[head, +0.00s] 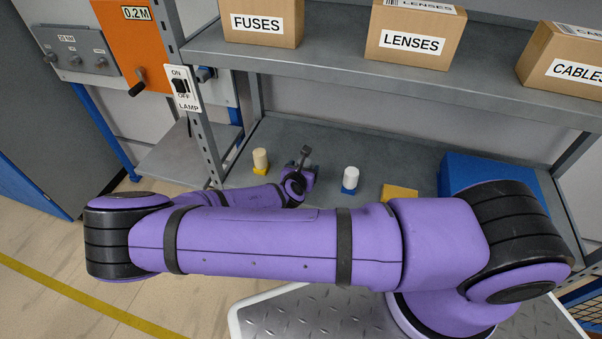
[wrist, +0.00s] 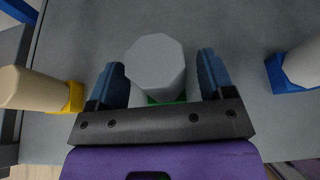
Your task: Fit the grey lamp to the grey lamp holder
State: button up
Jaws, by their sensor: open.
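A grey faceted cylinder (wrist: 155,62), which looks like the grey lamp, stands on a green base (wrist: 166,101) in the wrist view. My gripper (wrist: 161,65) is open, with one blue finger on each side of this cylinder and visible gaps between them. In the head view my gripper is small and partly behind my own arm, over the lower shelf, and I cannot make out the grey cylinder there. I cannot identify a grey lamp holder in either view.
A beige cylinder on a yellow base (head: 261,161) stands left of my gripper, a white one on a blue base (head: 350,179) right. A blue box (head: 485,172) and a yellow block (head: 399,192) lie farther right. The upper shelf (head: 310,58) hangs above. A LAMP switch (head: 181,87) is on the post.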

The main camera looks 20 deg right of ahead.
jog(key=shift+w+d+f, duration=0.15)
jog(key=shift+w+d, duration=0.05)
jog(key=shift+w, duration=0.05)
jog(key=c, duration=1.1)
jog(key=shift+r, duration=0.25)
jog(key=shift+r, duration=1.5)
jog(key=shift+r, duration=0.1)
jog(key=shift+r, duration=1.9)
jog(key=shift+d, duration=0.1)
